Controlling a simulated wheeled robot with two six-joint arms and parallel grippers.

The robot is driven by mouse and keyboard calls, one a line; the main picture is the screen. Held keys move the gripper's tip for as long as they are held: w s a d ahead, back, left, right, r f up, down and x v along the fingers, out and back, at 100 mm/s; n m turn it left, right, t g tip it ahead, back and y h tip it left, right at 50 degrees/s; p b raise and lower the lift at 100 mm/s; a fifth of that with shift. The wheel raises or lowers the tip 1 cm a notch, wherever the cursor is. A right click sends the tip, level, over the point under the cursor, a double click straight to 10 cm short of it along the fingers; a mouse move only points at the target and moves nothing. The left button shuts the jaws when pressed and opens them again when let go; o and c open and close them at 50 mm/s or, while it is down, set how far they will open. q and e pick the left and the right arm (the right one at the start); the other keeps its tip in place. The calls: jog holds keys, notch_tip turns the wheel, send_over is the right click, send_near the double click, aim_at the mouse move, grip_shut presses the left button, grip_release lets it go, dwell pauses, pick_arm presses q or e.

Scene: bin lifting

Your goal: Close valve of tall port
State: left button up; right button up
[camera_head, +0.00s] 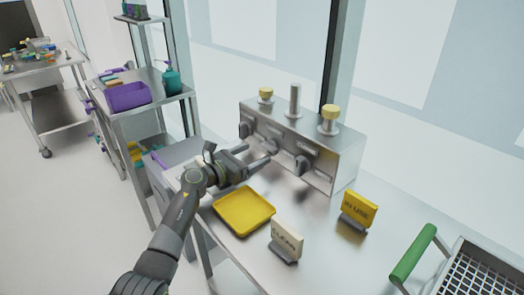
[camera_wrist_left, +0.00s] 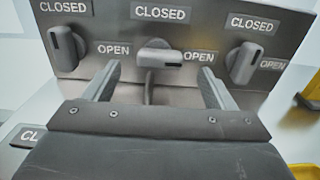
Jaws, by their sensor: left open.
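The steel valve box (camera_head: 340,165) stands on the bench with three ports on top. The middle port (camera_head: 295,100) is a tall bare cylinder; the outer two are shorter with yellow caps. In the left wrist view the middle valve handle (camera_wrist_left: 160,57) lies horizontal, its marked end toward OPEN. The left handle (camera_wrist_left: 63,46) and right handle (camera_wrist_left: 244,62) stand roughly upright, toward CLOSED. My left gripper (camera_head: 258,155) is open and empty in front of the box. In the left wrist view its fingers (camera_wrist_left: 160,85) spread either side of the middle handle, apart from it.
A yellow tray (camera_head: 244,211) lies below my left arm, with a CLEAN sign (camera_head: 286,240) beside it. An IN USE sign (camera_head: 358,212) stands right of the box. A green-handled basket (camera_head: 470,268) is at lower right. A shelf cart (camera_head: 150,107) stands at left.

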aim_at(265, 147)
pick_arm(q)
jog(key=shift+b+x, duration=0.3)
jog(key=shift+x, duration=1.8)
jog(key=c, duration=1)
jog(key=n+p, duration=0.1)
jog(key=n, duration=0.2)
jog(key=shift+a+r+n, duration=0.1)
jog(key=shift+n, duration=0.2)
jog(key=shift+w+a+n+p, duration=0.15)
jog(key=shift+n+p, duration=0.65)
jog(key=shift+n, duration=0.9)
